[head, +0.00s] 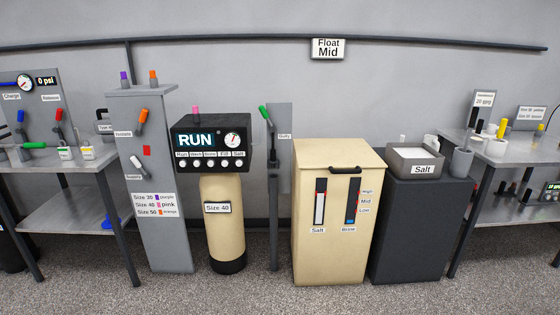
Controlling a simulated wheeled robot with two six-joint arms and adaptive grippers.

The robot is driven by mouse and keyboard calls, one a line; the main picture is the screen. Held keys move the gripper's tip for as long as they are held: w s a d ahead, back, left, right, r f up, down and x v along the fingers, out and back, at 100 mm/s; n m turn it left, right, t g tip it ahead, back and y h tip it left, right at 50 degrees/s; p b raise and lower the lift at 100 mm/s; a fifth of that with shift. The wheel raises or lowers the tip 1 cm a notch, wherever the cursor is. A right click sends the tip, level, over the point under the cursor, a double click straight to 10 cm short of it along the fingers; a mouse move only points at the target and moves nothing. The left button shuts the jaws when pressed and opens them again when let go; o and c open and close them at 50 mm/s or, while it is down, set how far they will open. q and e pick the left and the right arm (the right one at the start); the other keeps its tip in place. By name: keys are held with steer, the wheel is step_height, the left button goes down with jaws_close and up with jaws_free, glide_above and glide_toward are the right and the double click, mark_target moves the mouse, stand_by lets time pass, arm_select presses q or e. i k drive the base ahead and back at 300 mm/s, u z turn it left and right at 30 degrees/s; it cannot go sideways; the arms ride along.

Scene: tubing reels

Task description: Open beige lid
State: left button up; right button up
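The beige lid (339,153) lies flat and closed on top of a beige cabinet (338,253). A dark handle (341,169) sits along the lid's front edge. The cabinet front has two gauges, one labelled Salt (320,203) and one labelled Brine (352,203). Neither of my grippers shows in the head view.
Right of the cabinet, a dark box (410,230) carries a grey Salt bin (414,160). On its left stand a grey post (272,210) with a green lever and a beige tank (223,240) under a RUN controller (209,140). Speckled floor in front is clear.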

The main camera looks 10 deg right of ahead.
mark_target(331, 154)
steer(key=z, duration=0.25)
steer(key=i, duration=1.2)
steer(key=z, duration=1.2)
steer(key=i, duration=1)
steer(key=z, duration=0.75)
